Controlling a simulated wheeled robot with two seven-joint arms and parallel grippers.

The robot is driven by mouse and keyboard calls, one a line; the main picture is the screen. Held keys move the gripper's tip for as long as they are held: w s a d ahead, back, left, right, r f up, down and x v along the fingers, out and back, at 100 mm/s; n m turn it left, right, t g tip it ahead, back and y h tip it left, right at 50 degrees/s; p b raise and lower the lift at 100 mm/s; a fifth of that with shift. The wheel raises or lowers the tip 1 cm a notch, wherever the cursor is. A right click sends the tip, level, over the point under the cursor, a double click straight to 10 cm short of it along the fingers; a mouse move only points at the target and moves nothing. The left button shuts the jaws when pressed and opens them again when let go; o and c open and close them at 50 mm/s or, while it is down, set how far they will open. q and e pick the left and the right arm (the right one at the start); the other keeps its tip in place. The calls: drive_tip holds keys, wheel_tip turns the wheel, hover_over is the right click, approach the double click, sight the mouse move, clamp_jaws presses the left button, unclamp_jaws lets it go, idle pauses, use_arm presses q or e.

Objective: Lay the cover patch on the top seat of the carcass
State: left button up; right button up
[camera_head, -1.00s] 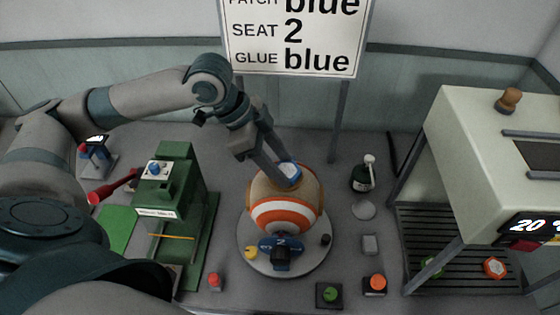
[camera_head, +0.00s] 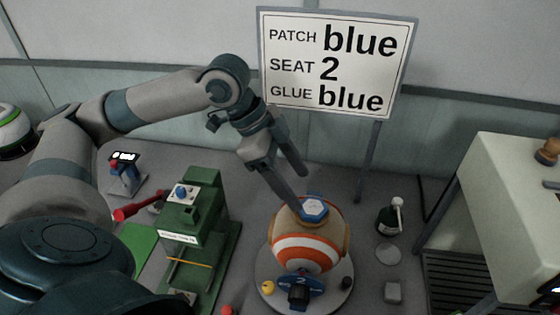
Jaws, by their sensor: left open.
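The carcass (camera_head: 307,252) is a tan ball with orange and white bands, standing on a round grey turntable (camera_head: 262,272). The cover patch (camera_head: 314,208), blue with a pale hexagonal face, lies on top of the ball at its upper seat. My left gripper (camera_head: 297,190) comes down from the upper left, open, with its fingers spread just above and left of the patch. The fingers appear empty. Whether one fingertip still touches the patch I cannot tell. My right gripper is not in view.
A sign (camera_head: 335,65) reads patch blue, seat 2, glue blue. A green press (camera_head: 190,235) with a red handle stands left of the turntable. A dark bottle (camera_head: 389,220) stands to the right. A pale oven-like cabinet (camera_head: 515,215) is at far right.

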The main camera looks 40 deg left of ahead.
use_arm(q)
drive_tip(key=v, duration=0.6)
drive_tip(key=shift+r+b, duration=0.15)
drive_tip(key=shift+b, duration=0.2)
